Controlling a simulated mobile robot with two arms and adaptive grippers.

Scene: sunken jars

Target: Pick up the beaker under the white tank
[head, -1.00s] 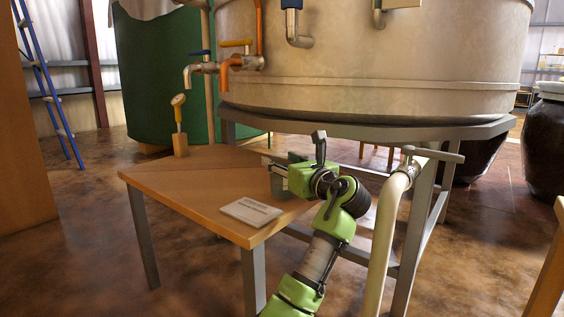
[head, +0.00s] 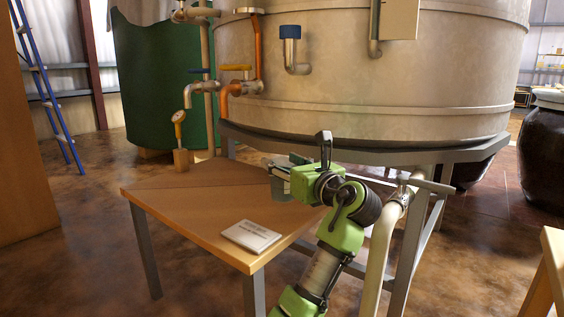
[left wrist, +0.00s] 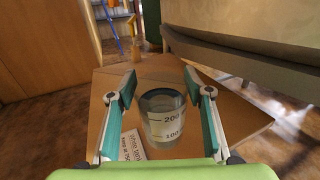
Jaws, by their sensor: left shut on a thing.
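The beaker (left wrist: 163,120) is clear, with 200 and 100 marks on its side. In the left wrist view it sits between the two teal finger pads of my left gripper (left wrist: 163,100), which is shut on it. In the head view my left gripper (head: 285,172) is over the right part of the wooden table (head: 190,205), beside the white tank (head: 370,95). There the beaker (head: 279,187) shows only in part, at the fingers. I cannot tell whether its base touches the table. My right gripper is out of view.
A white card (head: 250,236) lies near the table's front edge. Taps and pipes (head: 215,90) hang left of the tank. A cream pipe (head: 381,245) rises right of my arm.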

